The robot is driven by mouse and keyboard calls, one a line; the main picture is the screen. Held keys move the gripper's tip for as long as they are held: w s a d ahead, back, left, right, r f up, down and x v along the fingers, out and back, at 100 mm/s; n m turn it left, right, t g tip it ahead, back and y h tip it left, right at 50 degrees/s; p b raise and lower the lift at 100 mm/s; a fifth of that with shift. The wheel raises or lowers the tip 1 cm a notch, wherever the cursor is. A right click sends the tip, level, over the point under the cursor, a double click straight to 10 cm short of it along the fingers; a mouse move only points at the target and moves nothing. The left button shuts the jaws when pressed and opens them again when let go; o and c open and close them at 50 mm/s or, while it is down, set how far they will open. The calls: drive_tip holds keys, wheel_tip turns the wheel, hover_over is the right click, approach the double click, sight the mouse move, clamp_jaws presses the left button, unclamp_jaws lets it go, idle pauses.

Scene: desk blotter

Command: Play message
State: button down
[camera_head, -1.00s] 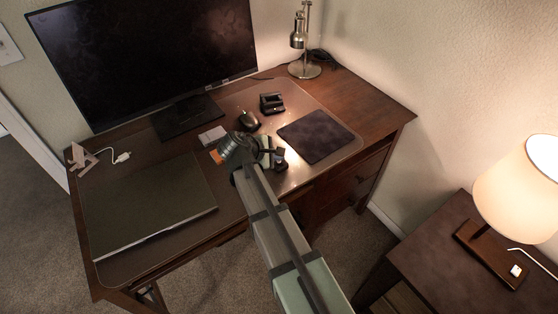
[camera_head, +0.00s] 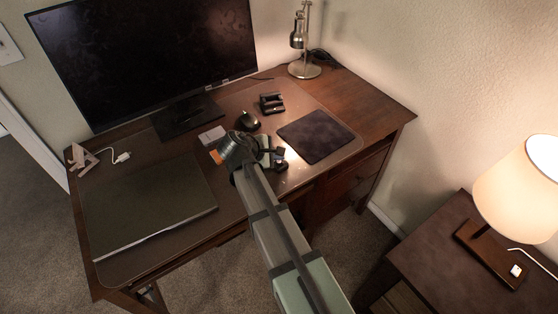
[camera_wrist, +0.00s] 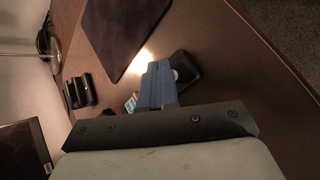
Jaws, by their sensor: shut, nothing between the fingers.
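My gripper (camera_wrist: 160,70) is shut and empty, its blue fingers low over the desk in the wrist view. A small black device (camera_wrist: 186,68) with a pale round spot lies right beside the fingertips and is partly hidden by them. I cannot tell whether they touch. In the head view my gripper (camera_head: 278,152) is at the desk's front edge, left of the dark mat, with the black device (camera_head: 281,167) partly showing beneath it. A second black device (camera_head: 271,102), with a cradle-like shape, stands farther back; it also shows in the wrist view (camera_wrist: 80,91).
A dark mat (camera_head: 316,136) lies right of my gripper. A mouse (camera_head: 248,121) and a small pale box (camera_head: 212,135) lie to its left and behind. A closed laptop (camera_head: 148,205), monitor (camera_head: 155,55) and metal lamp (camera_head: 304,68) also occupy the desk.

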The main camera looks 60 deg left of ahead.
sight(277, 163)
drive_tip(key=shift+r, duration=0.5)
drive_tip(key=shift+r, duration=2.5)
